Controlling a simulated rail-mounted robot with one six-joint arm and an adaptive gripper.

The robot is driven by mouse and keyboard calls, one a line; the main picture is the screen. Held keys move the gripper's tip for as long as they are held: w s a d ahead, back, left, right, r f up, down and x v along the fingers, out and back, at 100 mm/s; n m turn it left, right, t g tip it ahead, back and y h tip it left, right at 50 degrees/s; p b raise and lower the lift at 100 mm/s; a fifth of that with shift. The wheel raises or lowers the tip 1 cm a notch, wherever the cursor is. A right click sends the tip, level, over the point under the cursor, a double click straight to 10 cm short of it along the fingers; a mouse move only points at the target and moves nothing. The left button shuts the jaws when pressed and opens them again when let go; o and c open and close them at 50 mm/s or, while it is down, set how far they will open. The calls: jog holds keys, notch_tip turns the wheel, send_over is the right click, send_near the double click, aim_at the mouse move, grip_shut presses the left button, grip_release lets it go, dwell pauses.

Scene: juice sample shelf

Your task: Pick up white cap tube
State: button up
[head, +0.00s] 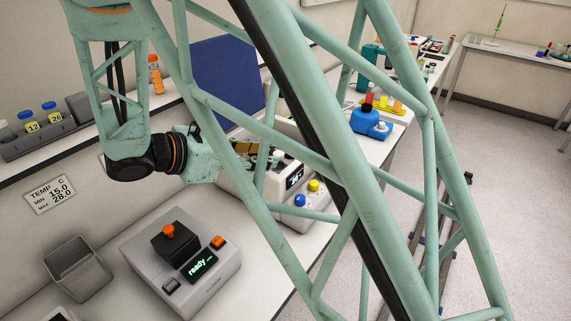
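My gripper (252,153) is at the end of my arm, left of the picture's middle, near a white device with a small display (295,177). My green lattice frame crosses in front of it, so its fingertips are partly hidden and too small to read. A small pale shape shows beside the fingertips, but I cannot tell whether it is a tube or part of the device. I cannot make out a white cap tube with certainty.
A shelf rack (38,136) holds blue-capped containers at left. An orange-capped bottle (155,74) stands on the shelf. A grey device (182,262) reading "ready" and an open grey bin (75,268) are on the bench. A blue device (371,122) stands farther back.

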jog(key=shift+n+t, duration=0.7)
jog(key=shift+n, duration=0.2)
jog(key=a, duration=0.1)
jog(key=a+f, duration=0.1)
jog(key=a, duration=0.1)
jog(key=w+a, duration=0.1)
jog(key=shift+a+f, duration=0.2)
jog(key=shift+a, duration=0.15)
jog(key=shift+d, duration=0.1)
jog(key=shift+b+x, duration=0.45)
jog(key=shift+x, duration=3.8)
jog(key=shift+w+f, duration=0.1)
jog(key=shift+b+x, duration=0.5)
jog(key=shift+x, duration=2)
jog(key=shift+f, duration=0.1)
jog(key=shift+c, duration=0.8)
jog(key=c, duration=1)
jog(key=shift+o, duration=0.2)
